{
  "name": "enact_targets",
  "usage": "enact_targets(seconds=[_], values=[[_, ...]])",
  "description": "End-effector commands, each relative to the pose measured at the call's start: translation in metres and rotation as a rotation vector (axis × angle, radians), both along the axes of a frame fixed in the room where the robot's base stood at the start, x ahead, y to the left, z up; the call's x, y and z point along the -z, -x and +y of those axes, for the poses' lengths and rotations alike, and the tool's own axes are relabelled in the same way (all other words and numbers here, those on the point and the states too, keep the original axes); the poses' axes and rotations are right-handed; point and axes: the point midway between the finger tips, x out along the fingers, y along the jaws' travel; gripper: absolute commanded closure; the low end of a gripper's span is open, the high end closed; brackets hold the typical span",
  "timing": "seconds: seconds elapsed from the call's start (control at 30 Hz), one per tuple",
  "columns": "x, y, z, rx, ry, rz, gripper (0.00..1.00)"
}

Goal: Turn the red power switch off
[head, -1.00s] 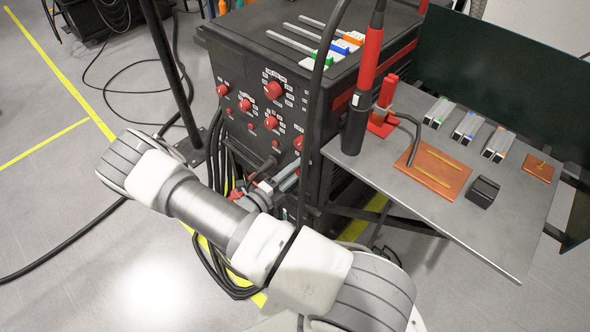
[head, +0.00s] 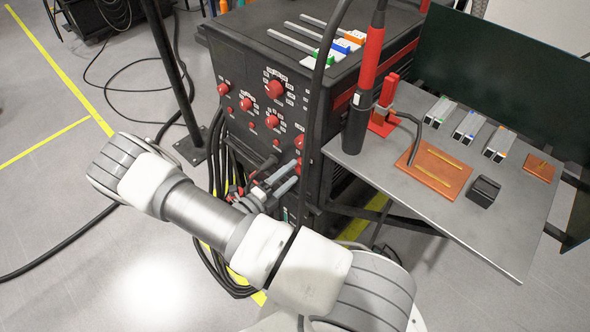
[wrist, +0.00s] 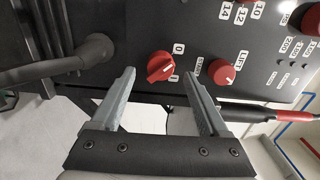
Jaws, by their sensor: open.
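The red power switch (wrist: 160,67) is a round red knob on the black machine's front panel, with a 0 mark and a 1 mark beside it. In the wrist view it lies just beyond and between the tips of my gripper (wrist: 162,76). The two grey fingers are apart, with nothing visible between them, and do not appear to touch the knob. In the head view my gripper (head: 278,180) is at the lower part of the panel, partly behind my arm. A red knob (head: 299,142) shows just above it there; I cannot tell surely whether it is the power switch.
Another red knob (wrist: 222,72) sits right of the switch, close to the right finger. A dark cable plug (wrist: 97,50) juts out at the left. The grey side table (head: 410,205) and a hanging black cable (head: 312,130) are right of my arm.

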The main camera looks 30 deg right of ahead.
Motion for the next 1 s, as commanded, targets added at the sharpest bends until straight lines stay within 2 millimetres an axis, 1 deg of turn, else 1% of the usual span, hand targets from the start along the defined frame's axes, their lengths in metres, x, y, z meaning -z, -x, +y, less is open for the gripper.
enact_targets(seconds=[0.03,0.3,0.5,0.6,0.7,0.8,1.0], values=[[0.000,0.003,0.012,-0.005,-0.001,-0.001,0.22],[0.000,0.026,0.075,-0.005,-0.002,0.002,0.22],[0.000,0.041,0.114,-0.004,-0.001,0.003,0.22],[0.000,0.046,0.127,-0.002,-0.002,0.002,0.22],[0.000,0.049,0.135,-0.002,0.000,0.001,0.22],[0.000,0.050,0.138,-0.001,-0.001,0.001,0.22],[0.000,0.051,0.139,0.000,0.000,0.002,0.22]])
